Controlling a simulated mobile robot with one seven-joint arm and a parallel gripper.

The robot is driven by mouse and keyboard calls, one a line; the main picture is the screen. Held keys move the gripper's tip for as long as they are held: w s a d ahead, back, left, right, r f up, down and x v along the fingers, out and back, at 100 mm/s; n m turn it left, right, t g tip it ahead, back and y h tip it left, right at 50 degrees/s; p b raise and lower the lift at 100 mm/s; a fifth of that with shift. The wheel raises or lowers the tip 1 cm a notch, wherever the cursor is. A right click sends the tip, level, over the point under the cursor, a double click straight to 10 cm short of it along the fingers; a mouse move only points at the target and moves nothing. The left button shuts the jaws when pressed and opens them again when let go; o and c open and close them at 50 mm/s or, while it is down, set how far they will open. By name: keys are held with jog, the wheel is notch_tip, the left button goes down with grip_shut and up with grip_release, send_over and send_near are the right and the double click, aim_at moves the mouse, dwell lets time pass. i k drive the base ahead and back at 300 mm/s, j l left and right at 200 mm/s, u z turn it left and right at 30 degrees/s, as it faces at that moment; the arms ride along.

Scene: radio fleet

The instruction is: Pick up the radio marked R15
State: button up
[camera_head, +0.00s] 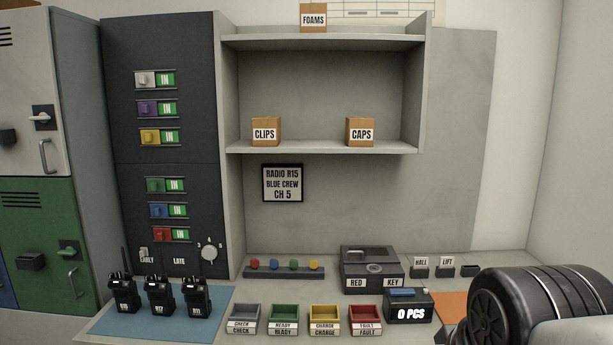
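Three black handheld radios stand upright on a blue mat (100,324) at the lower left. The left radio (122,291) has a small white label that seems to read R15, though it is too small to be sure. The middle radio (159,294) seems to read R17. The right radio (195,295) has a label I cannot read surely. A wall sign (282,183) reads RADIO R15, BLUE CREW, CH 5. A dark rounded part of my arm fills the lower right. My gripper's fingers are not in view, and the arm is far from the radios.
Grey, green, yellow and red trays marked CHECK, READY, CHARGE and FAULT line the front, with the grey tray (244,314) closest to the radios. A RED KEY box (371,267) and a 0 PCS display (409,308) stand right. A dark panel (190,80) rises behind the radios.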

aim_at(128, 300)
jog(key=u, duration=1.3)
